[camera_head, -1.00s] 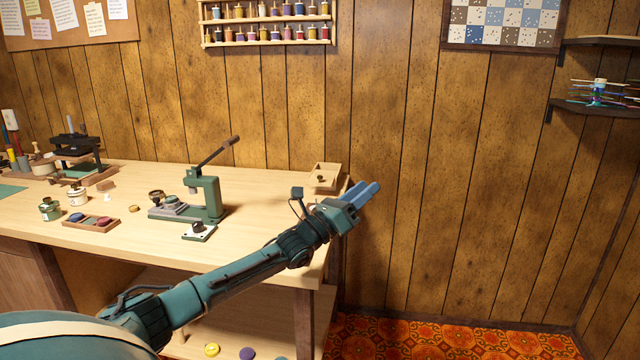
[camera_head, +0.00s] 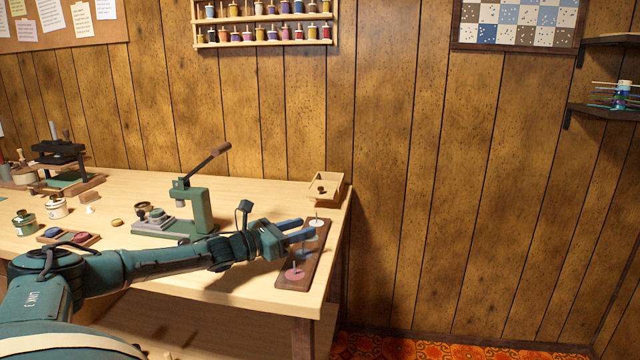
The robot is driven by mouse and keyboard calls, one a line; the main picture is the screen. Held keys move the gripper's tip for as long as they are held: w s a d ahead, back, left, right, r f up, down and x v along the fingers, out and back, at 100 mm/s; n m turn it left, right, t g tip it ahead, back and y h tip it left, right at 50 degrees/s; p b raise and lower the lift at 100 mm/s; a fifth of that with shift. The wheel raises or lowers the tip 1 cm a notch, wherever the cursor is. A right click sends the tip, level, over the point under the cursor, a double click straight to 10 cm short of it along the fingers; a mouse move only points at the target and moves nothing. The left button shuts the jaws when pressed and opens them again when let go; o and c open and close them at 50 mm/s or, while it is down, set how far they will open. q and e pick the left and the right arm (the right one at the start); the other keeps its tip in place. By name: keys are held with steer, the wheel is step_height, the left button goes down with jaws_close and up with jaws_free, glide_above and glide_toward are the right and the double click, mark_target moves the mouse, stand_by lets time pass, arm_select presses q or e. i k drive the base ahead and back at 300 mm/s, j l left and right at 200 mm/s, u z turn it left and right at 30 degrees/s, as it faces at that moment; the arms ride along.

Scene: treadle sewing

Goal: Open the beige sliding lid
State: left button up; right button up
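A small beige box (camera_head: 338,180) stands at the back right corner of the table. The beige lid (camera_head: 319,196) with a dark knob shows on its near side; the picture is too small to tell how far the lid is slid. My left gripper (camera_head: 307,228) is over the table's right end, nearer to me than the box and apart from it. Its two blue fingers are spread with a gap and hold nothing that I can see. My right gripper is not in view.
A brown board (camera_head: 309,257) with upright pins and pale and pink discs lies under and beside my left fingers. A green lever press (camera_head: 201,208) stands left of the box. The table's right edge is close by.

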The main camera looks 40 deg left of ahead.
mark_target(321, 189)
steer(key=i+j, duration=0.5)
steer(key=j, duration=0.2)
steer(key=i, duration=0.25)
steer(key=k+l, duration=0.1)
